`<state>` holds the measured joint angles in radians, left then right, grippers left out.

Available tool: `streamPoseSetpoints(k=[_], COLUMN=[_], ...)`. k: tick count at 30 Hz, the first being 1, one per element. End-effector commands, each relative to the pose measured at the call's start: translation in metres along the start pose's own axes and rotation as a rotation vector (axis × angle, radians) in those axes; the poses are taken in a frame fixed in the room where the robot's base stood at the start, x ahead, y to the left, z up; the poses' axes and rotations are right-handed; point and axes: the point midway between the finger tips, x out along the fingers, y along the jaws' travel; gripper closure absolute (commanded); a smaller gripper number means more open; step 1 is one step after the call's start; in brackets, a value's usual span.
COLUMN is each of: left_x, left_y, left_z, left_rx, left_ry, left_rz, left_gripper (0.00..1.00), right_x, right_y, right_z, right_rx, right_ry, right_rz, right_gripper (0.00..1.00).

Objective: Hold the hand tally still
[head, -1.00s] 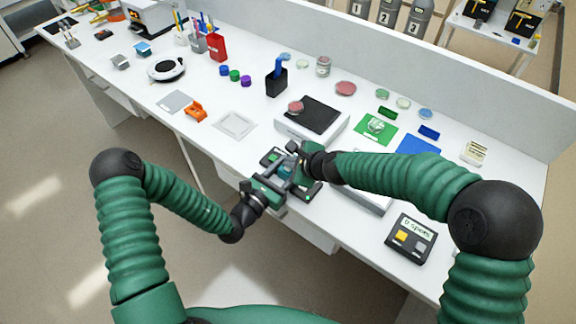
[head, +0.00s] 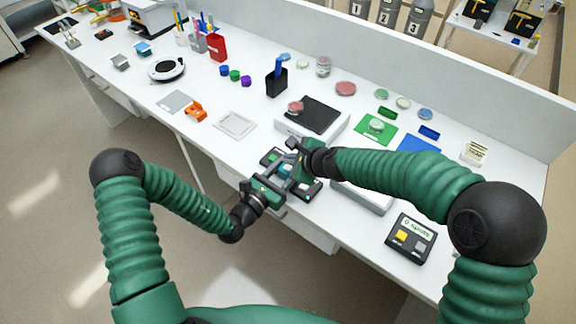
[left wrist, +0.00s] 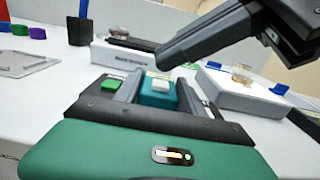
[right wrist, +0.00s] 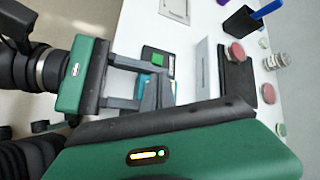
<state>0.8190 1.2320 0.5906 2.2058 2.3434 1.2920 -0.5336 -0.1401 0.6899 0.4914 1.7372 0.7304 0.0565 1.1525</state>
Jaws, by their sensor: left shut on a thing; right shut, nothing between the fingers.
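The hand tally, a small teal block with a pale button on top, sits between my left gripper's fingers in the left wrist view (left wrist: 157,96). My left gripper (head: 281,179) is shut on it near the bench's front edge. My right gripper (head: 293,145) is shut and empty, and its closed fingers reach in from the upper right over the tally in the left wrist view (left wrist: 166,58). I cannot tell whether the fingertips touch the button. In the right wrist view my fingers partly hide the teal tally.
A dark panel with a green square (right wrist: 157,59) lies beside the tally. A scale with a black plate (head: 318,113) stands behind, and a display box (head: 410,238) lies at the right. A white square tray (head: 236,124) and an orange item (head: 196,111) lie to the left.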

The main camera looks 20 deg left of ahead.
Motion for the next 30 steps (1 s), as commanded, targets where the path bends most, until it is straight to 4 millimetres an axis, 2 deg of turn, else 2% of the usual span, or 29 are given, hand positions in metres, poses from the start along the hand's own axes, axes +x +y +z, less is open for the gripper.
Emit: streamPoseSetpoints(k=[7, 21, 30], left_x=[0.0, 0.0, 0.0], left_y=[0.0, 0.0, 0.0], left_z=[0.0, 0.0, 0.0], left_rx=[0.0, 0.0, 0.0], left_ry=[0.0, 0.0, 0.0], left_rz=[0.0, 0.0, 0.0], left_gripper=[0.96, 0.96, 0.96], right_x=[-0.001, -0.032, -0.035], right_y=[-0.001, -0.023, -0.026], right_z=[0.001, 0.024, 0.025], right_rx=[0.0, -0.002, 0.001], right_ry=[0.0, 0.0, 0.0], right_rz=[0.0, -0.001, 0.0], right_gripper=[1.0, 1.0, 1.0])
